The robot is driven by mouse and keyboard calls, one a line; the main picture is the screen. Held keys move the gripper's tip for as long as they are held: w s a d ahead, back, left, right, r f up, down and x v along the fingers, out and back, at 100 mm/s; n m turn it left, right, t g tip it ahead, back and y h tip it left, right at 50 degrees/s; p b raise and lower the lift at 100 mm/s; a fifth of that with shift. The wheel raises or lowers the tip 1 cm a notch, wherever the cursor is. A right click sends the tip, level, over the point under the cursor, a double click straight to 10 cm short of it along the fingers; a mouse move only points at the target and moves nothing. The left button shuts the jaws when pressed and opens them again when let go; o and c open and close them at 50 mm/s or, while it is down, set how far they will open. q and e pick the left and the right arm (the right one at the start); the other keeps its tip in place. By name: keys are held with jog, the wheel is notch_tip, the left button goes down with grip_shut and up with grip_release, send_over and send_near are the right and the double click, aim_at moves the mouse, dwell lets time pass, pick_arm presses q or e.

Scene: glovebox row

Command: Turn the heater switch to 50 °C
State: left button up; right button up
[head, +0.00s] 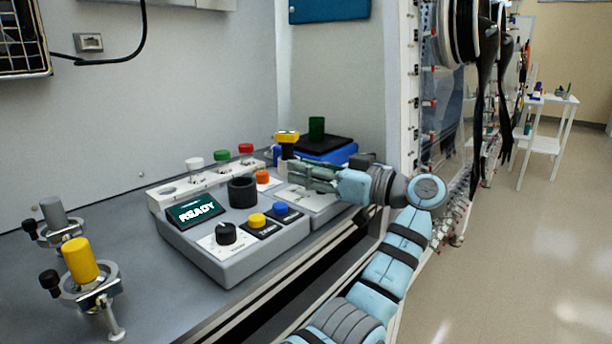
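No heater switch or 50 °C mark can be read; one may be hidden under the gripper. A black rotary knob (226,233) on a white dial plate sits at the console's front left, clear of the gripper, with its lettering too small to read.
The grey console (228,270) carries a READY display (195,212), yellow (257,220) and blue (280,209) buttons and a black cylinder (242,192). A blue device with a black top (322,145) stands behind my gripper. Clamps with yellow (80,260) and grey cylinders stand left.

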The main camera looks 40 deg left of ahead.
pick_arm(q)
jog(key=shift+a, duration=0.15)
grip_shut()
jog(key=shift+m+t, duration=0.3)
jog(key=shift+t, duration=0.2)
jog(key=shift+w+m+t, duration=0.15)
jog(key=shift+m+t, duration=0.35)
jog(key=shift+t, duration=0.2)
pick_arm(e)
jog(key=shift+w+a+r, duration=0.1)
jog(key=shift+w+r, duration=0.3)
pick_arm(q)
jog(key=shift+c, duration=0.7)
grip_release()
jog(key=shift+o, duration=0.7)
pick_arm(e)
jog(key=shift+s+f, duration=0.15)
jog(key=shift+s, duration=0.1)
pick_arm(q)
jog(key=d, duration=1.2)
jog(key=shift+w, duration=0.15)
pick_arm(e)
jog(key=shift+w, duration=0.1)
